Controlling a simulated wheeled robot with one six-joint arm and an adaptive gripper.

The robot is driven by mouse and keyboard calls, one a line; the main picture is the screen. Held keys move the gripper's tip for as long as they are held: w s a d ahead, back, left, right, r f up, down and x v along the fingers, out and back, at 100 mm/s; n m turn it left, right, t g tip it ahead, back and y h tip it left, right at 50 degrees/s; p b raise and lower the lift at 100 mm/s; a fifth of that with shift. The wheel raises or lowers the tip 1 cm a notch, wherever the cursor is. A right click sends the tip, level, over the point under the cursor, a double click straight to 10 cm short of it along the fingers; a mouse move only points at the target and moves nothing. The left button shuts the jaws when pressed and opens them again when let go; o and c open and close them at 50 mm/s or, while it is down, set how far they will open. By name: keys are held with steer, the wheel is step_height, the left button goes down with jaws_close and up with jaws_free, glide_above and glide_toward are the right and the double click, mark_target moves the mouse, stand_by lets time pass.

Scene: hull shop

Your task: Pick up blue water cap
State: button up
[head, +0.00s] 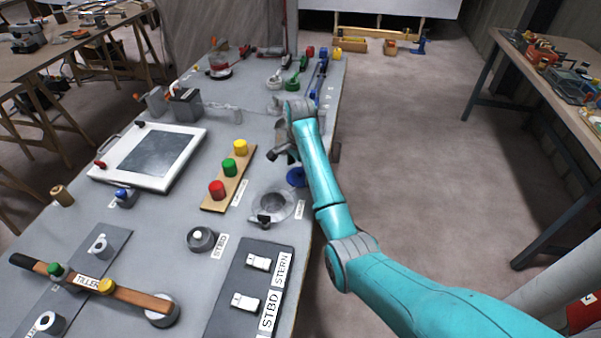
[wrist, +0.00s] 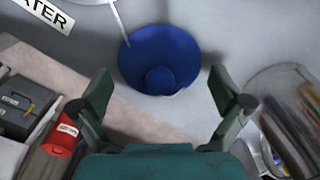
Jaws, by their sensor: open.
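The blue water cap (wrist: 160,58) is a round blue disc with a smaller round knob in its middle. In the wrist view it lies on the grey surface, just beyond my gripper (wrist: 162,98) and centred between its fingers. The fingers are spread and hold nothing. In the head view the blue cap (head: 296,177) is at the right edge of the grey console, partly hidden by my teal arm. My gripper (head: 282,156) is just to its upper left there. I cannot judge the exact gap between the fingers and the cap.
A label ending in "TER" (wrist: 42,13) and a thin pale cord (wrist: 117,18) are near the cap. A round recessed fitting (head: 272,206) is just below it. A board with red, green and yellow knobs (head: 229,167) stands left. The floor right of the console is clear.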

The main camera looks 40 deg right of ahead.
steer(key=c, duration=1.8)
steer(key=shift+s+f, duration=0.1)
steer(key=shift+f, duration=0.05)
jaws_close()
